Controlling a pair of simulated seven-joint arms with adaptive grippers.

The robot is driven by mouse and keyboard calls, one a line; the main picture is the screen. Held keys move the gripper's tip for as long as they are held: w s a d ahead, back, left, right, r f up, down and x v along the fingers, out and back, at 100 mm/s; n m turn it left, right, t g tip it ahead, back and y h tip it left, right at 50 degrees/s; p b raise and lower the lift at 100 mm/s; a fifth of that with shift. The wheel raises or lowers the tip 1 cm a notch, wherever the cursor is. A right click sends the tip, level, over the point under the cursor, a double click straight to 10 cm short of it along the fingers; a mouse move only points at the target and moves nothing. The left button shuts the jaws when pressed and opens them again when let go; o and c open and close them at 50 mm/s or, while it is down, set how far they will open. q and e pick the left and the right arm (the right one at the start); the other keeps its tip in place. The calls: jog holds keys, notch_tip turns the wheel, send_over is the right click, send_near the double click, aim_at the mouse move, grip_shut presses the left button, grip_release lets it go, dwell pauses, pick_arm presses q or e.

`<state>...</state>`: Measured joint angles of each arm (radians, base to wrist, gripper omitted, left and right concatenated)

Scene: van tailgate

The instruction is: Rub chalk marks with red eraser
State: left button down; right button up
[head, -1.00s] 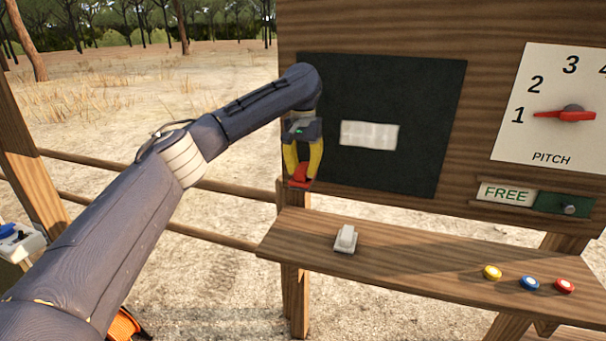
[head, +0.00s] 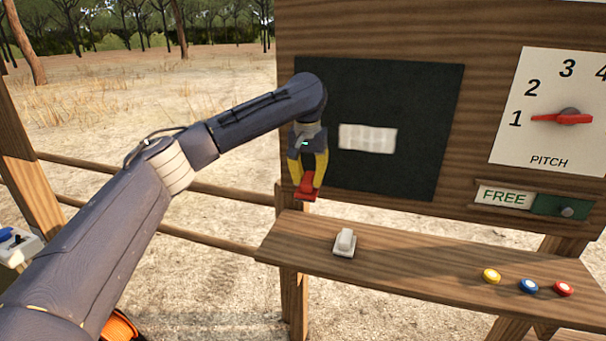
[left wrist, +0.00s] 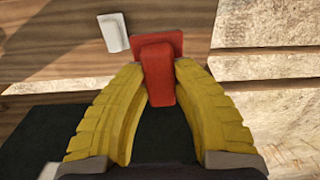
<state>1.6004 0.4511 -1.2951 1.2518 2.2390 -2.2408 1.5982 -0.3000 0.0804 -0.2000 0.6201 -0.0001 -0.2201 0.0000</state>
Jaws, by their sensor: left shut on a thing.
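The red eraser (head: 308,188) is in the jaws of my left gripper (head: 309,182), below and in front of the lower left part of the blackboard (head: 420,130). In the left wrist view the yellow fingers (left wrist: 160,85) close on the grip of the red eraser (left wrist: 160,70). I cannot tell whether the eraser touches the board. The chalk marks (head: 367,138) are a whitish rectangular patch in the board's middle, to the right of the gripper. My right gripper is not in view.
A wooden shelf (head: 420,268) under the board holds a white block (head: 344,243) and yellow (head: 491,276), blue (head: 529,286) and red (head: 563,288) buttons. A PITCH dial panel (head: 550,105) and a FREE sign (head: 503,196) are at the right.

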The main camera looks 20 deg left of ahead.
pick_arm(q)
jog(key=s+d+f+m+t, duration=0.1)
jog(key=s+f+t, duration=0.5)
jog(key=s, duration=0.4)
jog(key=s+d+f+t, duration=0.2)
jog(key=s+f+t, duration=0.1)
jog(key=s+f, duration=0.7)
jog(key=w+d+r+m+t+h, duration=0.2)
jog(key=w+d+r+t+h, duration=0.15)
jog(key=w+d+r, duration=0.7)
jog(key=w+a+r+n+t+y, duration=0.1)
jog(key=w+a+r+t, duration=0.1)
jog(key=w+a+r, duration=0.2)
jog(key=w+a+r+n+t+y, duration=0.1)
jog(key=w+a+r, duration=0.3)
jog(key=w+r, duration=0.5)
jog(key=shift+w+r+n+t+y, duration=0.25)
jog(key=shift+w+t+y, duration=0.4)
jog(key=shift+w, duration=0.85)
jog(key=shift+w+f, duration=0.1)
jog(key=shift+w, duration=0.9)
